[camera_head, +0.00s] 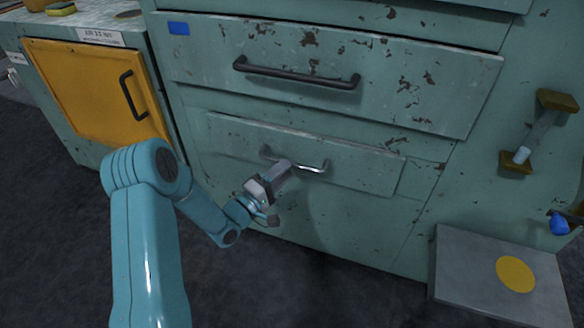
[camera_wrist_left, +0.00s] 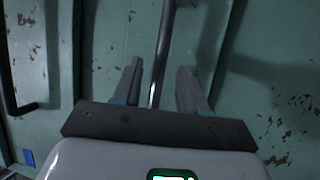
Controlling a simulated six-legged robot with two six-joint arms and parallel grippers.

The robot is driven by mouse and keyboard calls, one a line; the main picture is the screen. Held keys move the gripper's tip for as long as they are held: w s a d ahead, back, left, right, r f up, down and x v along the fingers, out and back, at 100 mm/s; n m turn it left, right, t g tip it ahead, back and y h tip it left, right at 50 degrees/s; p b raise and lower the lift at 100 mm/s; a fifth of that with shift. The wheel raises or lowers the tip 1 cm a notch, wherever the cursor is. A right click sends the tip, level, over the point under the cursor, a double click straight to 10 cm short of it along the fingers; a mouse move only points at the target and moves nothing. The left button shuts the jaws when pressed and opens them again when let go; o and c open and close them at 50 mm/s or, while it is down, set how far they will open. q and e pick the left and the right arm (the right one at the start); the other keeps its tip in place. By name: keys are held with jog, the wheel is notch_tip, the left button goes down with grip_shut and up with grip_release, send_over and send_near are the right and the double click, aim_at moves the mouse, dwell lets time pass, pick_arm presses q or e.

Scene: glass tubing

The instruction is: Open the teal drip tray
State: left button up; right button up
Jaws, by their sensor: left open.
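The teal drip tray (camera_head: 365,172) has a worn front panel low in the teal cabinet. I see a gap on both sides of the bar. My right gripper is not in view.
A wider drawer (camera_head: 420,85) with a black handle (camera_head: 295,75) sits just above. A yellow door (camera_head: 85,85) is at the left. A grey box (camera_head: 460,275) with a yellow disc (camera_head: 515,274) stands on the floor at the right. Dark floor in front is clear.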

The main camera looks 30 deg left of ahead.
pick_arm(q)
jog(key=shift+x, duration=1.95)
grip_shut()
jog(key=shift+s, duration=0.1)
